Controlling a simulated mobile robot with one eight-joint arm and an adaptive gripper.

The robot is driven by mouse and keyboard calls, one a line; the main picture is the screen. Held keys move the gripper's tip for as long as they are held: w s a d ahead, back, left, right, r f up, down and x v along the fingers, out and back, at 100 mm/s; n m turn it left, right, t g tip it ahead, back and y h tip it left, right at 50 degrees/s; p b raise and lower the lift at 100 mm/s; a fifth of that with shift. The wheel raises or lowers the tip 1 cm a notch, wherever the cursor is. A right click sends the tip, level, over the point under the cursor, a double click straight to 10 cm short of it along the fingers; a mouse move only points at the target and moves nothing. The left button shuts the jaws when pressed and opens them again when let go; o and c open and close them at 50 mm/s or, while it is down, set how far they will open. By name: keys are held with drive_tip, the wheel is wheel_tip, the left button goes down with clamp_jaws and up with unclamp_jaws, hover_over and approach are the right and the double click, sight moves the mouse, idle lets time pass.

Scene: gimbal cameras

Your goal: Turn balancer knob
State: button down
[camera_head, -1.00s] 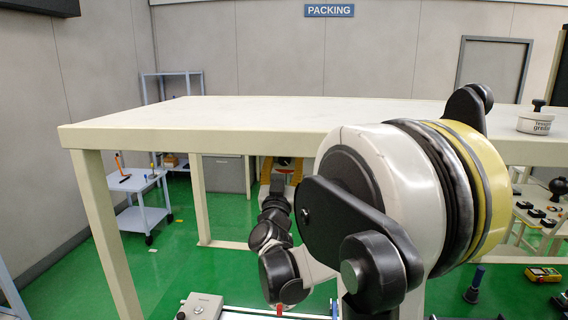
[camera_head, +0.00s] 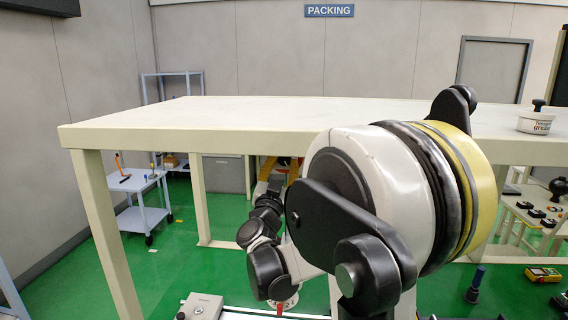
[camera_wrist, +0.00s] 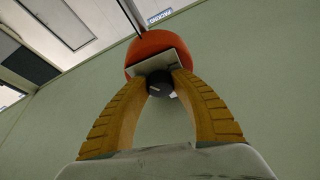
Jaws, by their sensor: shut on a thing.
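In the wrist view, an orange-red rounded balancer body (camera_wrist: 155,43) hangs from a dark line that runs to the upper left. A pale, flat plate (camera_wrist: 158,63) sits on its near side. A dark round knob (camera_wrist: 159,84) shows below the plate, between the fingers of my gripper (camera_wrist: 166,77). The yellow ribbed fingers curve in from both sides and their tips close on the knob, hiding its sides. In the head view the balancer is not seen; a bit of yellow at my arm's far end shows under the table edge, mostly hidden.
A long white table (camera_head: 250,112) spans the head view, with my arm in front of it. A small white tub (camera_head: 536,123) stands at its right. A trolley (camera_head: 139,190) stands at left on green floor. A yellow meter (camera_head: 543,274) lies at lower right.

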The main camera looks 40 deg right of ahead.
drive_tip(key=m+g, duration=0.1)
drive_tip(key=m, duration=0.1)
drive_tip(key=m+g, duration=0.1)
drive_tip(key=m, duration=0.2)
drive_tip(key=shift+w+a+r+g+h+p, duration=0.1)
drive_tip(key=shift+a+g+h+p, duration=0.05)
drive_tip(key=shift+g+h+p, duration=0.2)
drive_tip(key=shift+r+m+g+p, duration=0.1)
drive_tip(key=shift+m+g+p, duration=0.85)
drive_tip(key=shift+m, duration=2.15)
drive_tip(key=shift+g+b, duration=0.3)
drive_tip(key=shift+g, duration=0.1)
drive_tip(key=c, duration=1)
unclamp_jaws()
drive_tip(key=shift+c, duration=0.2)
drive_tip(key=v, duration=1.2)
